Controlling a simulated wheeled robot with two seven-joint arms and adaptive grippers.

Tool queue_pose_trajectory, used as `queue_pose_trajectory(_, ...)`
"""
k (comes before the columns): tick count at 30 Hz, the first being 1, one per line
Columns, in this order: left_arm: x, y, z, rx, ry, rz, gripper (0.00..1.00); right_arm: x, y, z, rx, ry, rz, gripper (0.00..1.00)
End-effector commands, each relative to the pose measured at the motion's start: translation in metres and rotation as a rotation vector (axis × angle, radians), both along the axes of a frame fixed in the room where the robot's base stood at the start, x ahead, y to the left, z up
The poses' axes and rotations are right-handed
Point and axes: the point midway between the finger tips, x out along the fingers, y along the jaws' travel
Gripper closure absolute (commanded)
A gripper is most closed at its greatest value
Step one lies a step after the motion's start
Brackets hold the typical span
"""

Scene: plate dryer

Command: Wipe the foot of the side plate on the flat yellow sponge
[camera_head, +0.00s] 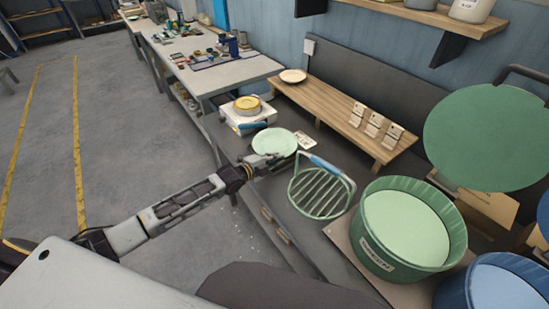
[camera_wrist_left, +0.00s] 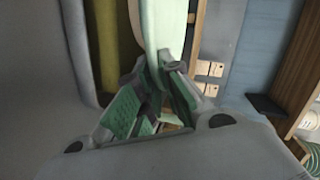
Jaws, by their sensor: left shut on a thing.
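The pale green side plate (camera_head: 274,141) is held by its near rim in my left gripper (camera_head: 279,158). It looks roughly level over the bench, in front of the yellow round pad. In the left wrist view the plate (camera_wrist_left: 165,25) shows edge-on between the green-padded fingers (camera_wrist_left: 160,75). The yellow pad (camera_head: 247,103), which looks like the sponge, sits on a white stand (camera_head: 240,120). A yellow band also shows left of the plate in the left wrist view (camera_wrist_left: 112,50), with a gap between them. The plate's foot is hidden in the head view. My right gripper is not in view.
A green wire rack (camera_head: 318,193) with a blue-and-grey handle stands close right of my gripper. A green bucket (camera_head: 412,225) and blue bucket (camera_head: 500,285) stand further right. A wooden shelf (camera_head: 335,112) behind carries a small dish (camera_head: 293,76) and several cards (camera_head: 373,124).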

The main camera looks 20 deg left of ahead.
Motion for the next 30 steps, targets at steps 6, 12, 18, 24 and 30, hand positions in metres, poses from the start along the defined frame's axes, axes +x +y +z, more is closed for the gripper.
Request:
queue_pose_trajectory(6,-0.001,-0.001,-0.001,-0.001,0.003,-0.001,1.0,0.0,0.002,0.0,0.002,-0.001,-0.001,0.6)
queue_pose_trajectory(12,-0.001,-0.001,0.004,0.0,0.002,-0.001,1.0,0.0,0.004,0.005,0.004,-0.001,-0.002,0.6)
queue_pose_trajectory(18,0.0,-0.001,0.016,-0.001,-0.001,-0.001,1.0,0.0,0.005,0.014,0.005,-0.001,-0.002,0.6)
queue_pose_trajectory(24,0.0,0.0,0.026,0.0,-0.002,-0.001,1.0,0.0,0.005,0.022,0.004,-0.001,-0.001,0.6)
queue_pose_trajectory(30,0.0,0.0,0.036,-0.001,-0.003,-0.001,1.0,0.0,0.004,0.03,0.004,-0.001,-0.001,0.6)
